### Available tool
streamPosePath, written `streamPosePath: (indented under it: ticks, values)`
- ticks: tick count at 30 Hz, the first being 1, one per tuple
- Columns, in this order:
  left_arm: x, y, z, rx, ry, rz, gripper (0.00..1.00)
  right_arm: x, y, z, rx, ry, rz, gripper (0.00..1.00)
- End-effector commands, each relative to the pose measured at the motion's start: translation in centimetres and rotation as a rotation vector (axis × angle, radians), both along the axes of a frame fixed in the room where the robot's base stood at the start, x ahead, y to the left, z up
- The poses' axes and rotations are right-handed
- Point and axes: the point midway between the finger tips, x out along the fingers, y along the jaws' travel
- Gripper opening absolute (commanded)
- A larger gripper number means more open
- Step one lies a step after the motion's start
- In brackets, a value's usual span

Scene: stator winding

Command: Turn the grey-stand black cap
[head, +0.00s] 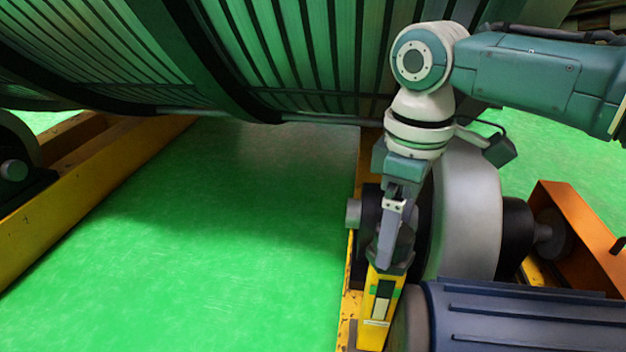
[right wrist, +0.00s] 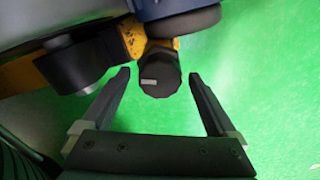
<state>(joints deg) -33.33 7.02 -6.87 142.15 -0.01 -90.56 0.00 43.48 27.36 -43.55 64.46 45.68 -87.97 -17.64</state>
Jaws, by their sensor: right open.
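The black cap (right wrist: 160,76) is a dark faceted knob with a small pale label, and it sits on a yellow post (right wrist: 152,45) in the right wrist view. In the head view the black cap (head: 404,258) tops a yellow block (head: 378,305), partly hidden by my gripper. The stand under it looks yellow, not grey. My right gripper (right wrist: 158,80) is open and empty, with one finger on each side of the cap and gaps on both sides. In the head view my right gripper (head: 388,240) points down at the cap. My left gripper is not in view.
A large ribbed stator drum (head: 300,50) spans the top. A grey roller (head: 468,210) stands just right of my gripper, and a dark blue motor (head: 530,315) lies at the lower right. Yellow beams (head: 90,190) run along the left. The green floor (head: 220,240) between is clear.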

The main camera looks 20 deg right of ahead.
Motion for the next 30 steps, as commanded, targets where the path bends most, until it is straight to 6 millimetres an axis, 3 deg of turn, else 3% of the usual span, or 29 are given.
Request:
streamPosePath:
  ticks: [3, 11, 30]
  values:
    - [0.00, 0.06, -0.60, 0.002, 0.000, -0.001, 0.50, 0.00, 0.02, -0.82, 0.000, 0.000, 0.001, 0.94]
    - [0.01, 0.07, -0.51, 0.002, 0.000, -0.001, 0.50, -0.02, 0.02, -0.78, 0.000, 0.000, 0.001, 0.94]
    - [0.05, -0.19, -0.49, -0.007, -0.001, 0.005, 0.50, -0.02, 0.02, -0.77, 0.000, 0.000, 0.001, 0.21]
